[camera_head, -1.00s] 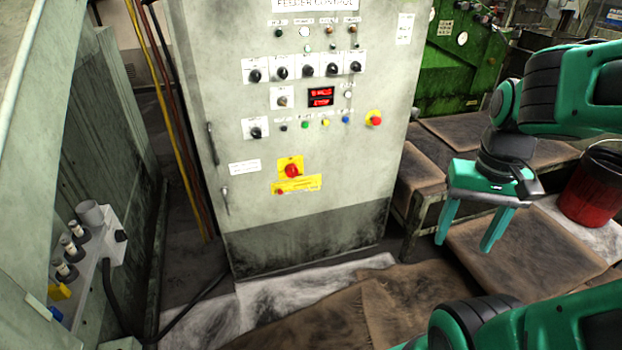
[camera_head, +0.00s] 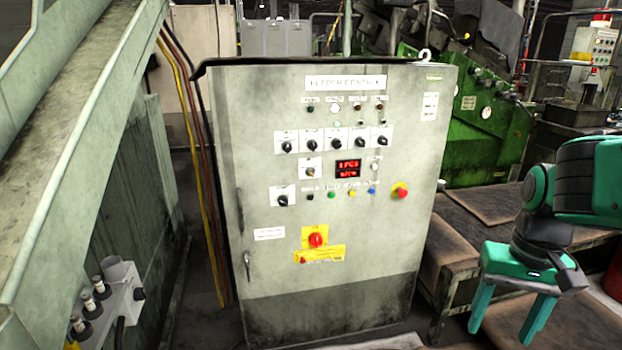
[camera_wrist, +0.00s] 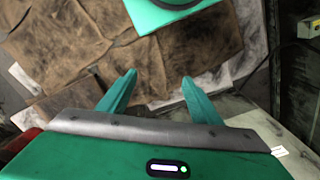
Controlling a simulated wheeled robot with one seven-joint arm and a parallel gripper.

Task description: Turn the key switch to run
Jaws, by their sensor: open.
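The grey feeder control cabinet (camera_head: 346,230) stands upright in the middle of the head view. A single knob on a white plate (camera_head: 310,172), left of the red display, looks like the key switch. Its label and exact position are too small to read. My gripper (camera_head: 502,333) hangs at the lower right of the head view, fingers pointing down, apart from the cabinet and to its right. It also shows in the wrist view (camera_wrist: 158,78), with its two green fingers spread and nothing between them.
A row of black selector knobs (camera_head: 336,140) is above the display (camera_head: 348,168). A red emergency button (camera_head: 400,190) and a red-and-yellow main switch (camera_head: 315,239) are on the same face. A low table (camera_head: 480,235) is right of the cabinet. Yellow cables (camera_head: 190,130) run down its left.

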